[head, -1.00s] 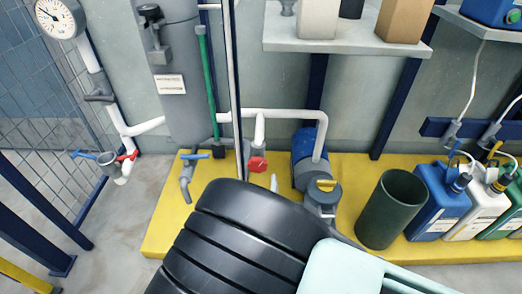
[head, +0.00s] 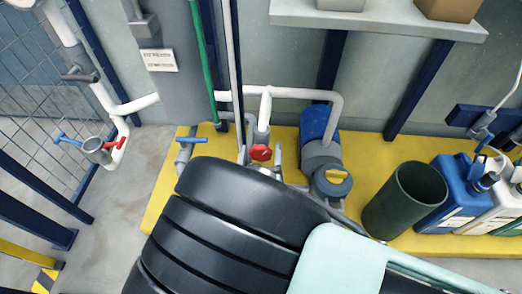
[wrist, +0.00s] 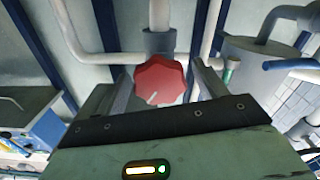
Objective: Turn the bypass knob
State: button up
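A red faceted knob (head: 261,153) with a pale mark on its face sits on a fitting below a white pipe; no label on it is readable. It also fills the middle of the wrist view as a red knob (wrist: 160,80). In the head view the fingers show as thin grey bars beside the knob, and my dark arm hides what lies below. I cannot tell how deep the knob sits between the fingers.
A blue-handled tap (head: 191,140) is to the left. A green bin (head: 404,198) and a blue canister (head: 447,190) stand on the yellow platform. White pipes and a grey tank (head: 176,80) surround the knob.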

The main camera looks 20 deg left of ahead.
jog(key=c, duration=0.8)
jog(key=shift+m, duration=0.3)
jog(key=m, duration=0.3)
jog(key=shift+p, duration=0.35)
jog(key=shift+m, duration=2.1)
jog(key=o, duration=1)
jog(key=shift+c, duration=0.2)
